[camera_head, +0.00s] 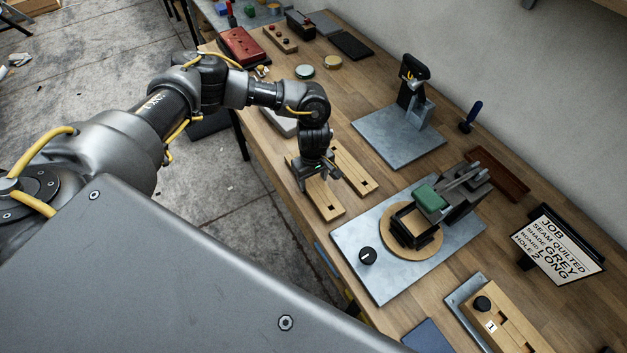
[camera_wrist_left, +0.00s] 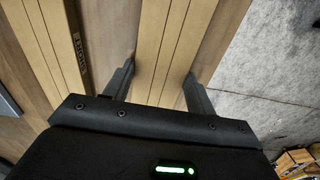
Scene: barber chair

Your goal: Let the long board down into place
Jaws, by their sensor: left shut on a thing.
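My left gripper (camera_head: 318,184) points down near the front edge of the workbench, shut on a long light-wood board (camera_head: 328,206). In the left wrist view the fingers (camera_wrist_left: 160,85) grip the two long sides of this grooved board (camera_wrist_left: 172,40). I cannot tell whether the board touches the bench or is slightly above it. A second light-wood board (camera_head: 356,168) lies beside it, and it shows at the left of the wrist view (camera_wrist_left: 48,40), next to a dark lettered strip (camera_wrist_left: 78,45). My right gripper is out of view.
A metal plate (camera_head: 350,240) with a round wooden disc and clamp fixture stands to the right. A wooden block marked 1 (camera_head: 505,322) is at the lower right. A grey stand (camera_head: 410,115) is farther back.

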